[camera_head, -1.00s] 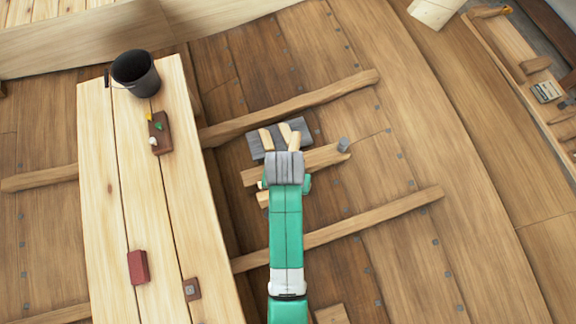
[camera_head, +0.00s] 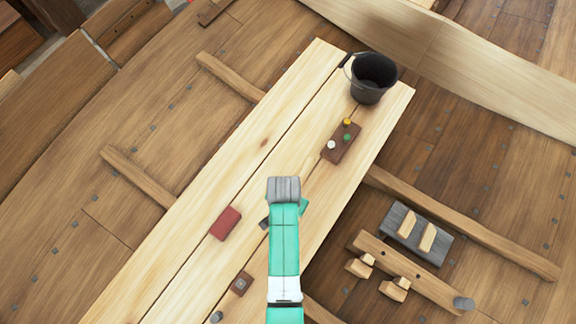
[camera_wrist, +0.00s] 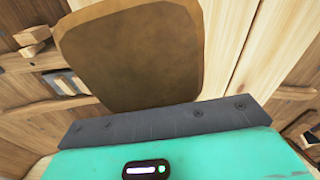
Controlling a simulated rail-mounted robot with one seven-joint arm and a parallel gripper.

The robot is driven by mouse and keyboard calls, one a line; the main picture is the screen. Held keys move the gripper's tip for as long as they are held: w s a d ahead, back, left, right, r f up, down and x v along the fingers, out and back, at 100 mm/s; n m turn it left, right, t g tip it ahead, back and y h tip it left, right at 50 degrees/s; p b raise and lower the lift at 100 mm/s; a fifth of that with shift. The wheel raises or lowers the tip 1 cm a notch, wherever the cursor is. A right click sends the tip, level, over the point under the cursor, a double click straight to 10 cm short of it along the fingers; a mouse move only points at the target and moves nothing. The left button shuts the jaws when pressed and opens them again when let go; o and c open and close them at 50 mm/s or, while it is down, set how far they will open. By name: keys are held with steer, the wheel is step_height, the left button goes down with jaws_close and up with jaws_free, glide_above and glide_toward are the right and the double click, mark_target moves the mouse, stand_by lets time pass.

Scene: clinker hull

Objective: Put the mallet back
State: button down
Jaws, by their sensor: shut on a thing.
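A large brown block with a worn, rounded face, seemingly the mallet's head (camera_wrist: 130,55), fills the upper middle of the wrist view, close to the camera. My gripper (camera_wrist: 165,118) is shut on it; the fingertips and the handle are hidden. In the camera_head view my green and grey arm covers most of the gripper (camera_head: 284,210), which is over the pale plank bench (camera_head: 250,150). The mallet cannot be made out there.
On the bench are a black bucket (camera_head: 371,82), a brown block with coloured knobs (camera_head: 341,142), a red block (camera_head: 225,223) and a small brown square (camera_head: 241,284). A grey block with wooden wedges (camera_head: 416,234) and a beam (camera_head: 400,262) lie at right on the hull planking.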

steer(key=shift+s+f+b, duration=0.1)
steer(key=shift+f+b, duration=0.4)
steer(key=shift+b, duration=0.05)
step_height(320, 180, down, 7)
steer(key=b, duration=0.7)
steer(key=shift+f, duration=0.45)
steer(key=c, duration=1.2)
jaws_free()
step_height(320, 180, up, 8)
steer(key=p, duration=0.8)
steer(key=shift+r, duration=0.15)
